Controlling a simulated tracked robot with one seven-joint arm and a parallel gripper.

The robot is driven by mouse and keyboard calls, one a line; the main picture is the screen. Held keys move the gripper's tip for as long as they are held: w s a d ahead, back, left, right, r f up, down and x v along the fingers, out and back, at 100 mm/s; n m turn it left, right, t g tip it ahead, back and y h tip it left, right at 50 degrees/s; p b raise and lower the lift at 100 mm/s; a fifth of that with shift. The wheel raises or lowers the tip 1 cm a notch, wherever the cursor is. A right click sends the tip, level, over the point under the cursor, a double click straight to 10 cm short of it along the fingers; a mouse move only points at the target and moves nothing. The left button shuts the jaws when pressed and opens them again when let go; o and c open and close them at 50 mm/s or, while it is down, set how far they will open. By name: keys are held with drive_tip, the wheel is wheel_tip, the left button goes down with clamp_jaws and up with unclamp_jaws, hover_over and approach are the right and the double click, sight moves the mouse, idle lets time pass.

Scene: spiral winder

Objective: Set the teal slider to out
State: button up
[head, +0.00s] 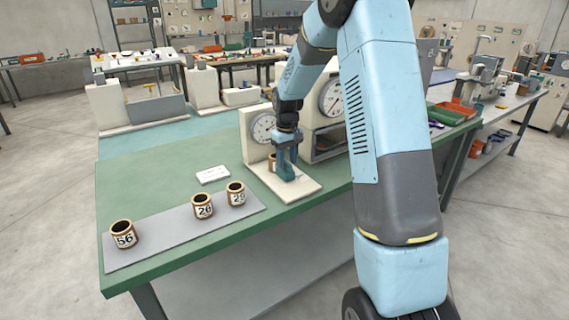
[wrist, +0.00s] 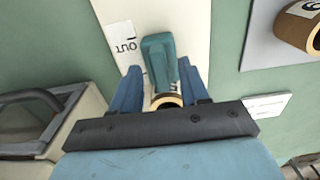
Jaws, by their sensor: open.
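The teal slider (head: 286,173) stands on a cream base plate (head: 305,187) in front of a dial. In the wrist view the teal slider (wrist: 158,60) lies between my two blue fingers, with its block extending past the fingertips. My gripper (head: 285,152) is open over it, pointing down. In the wrist view my gripper (wrist: 158,75) shows a finger on each side, with small gaps to the slider. A label reading OUT (wrist: 127,46) is on the plate left of the slider. The slider's lower part is hidden.
A brown-rimmed cup (wrist: 166,101) sits close by the slider, partly hidden by my gripper. Numbered cups 56 (head: 124,235), 26 (head: 202,206) and 29 (head: 236,194) stand on a grey mat (head: 165,238). A white card (head: 213,174) lies on the green table. A dial housing (head: 328,105) stands behind.

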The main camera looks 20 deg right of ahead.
drive_tip(key=shift+f, duration=0.85)
clamp_jaws()
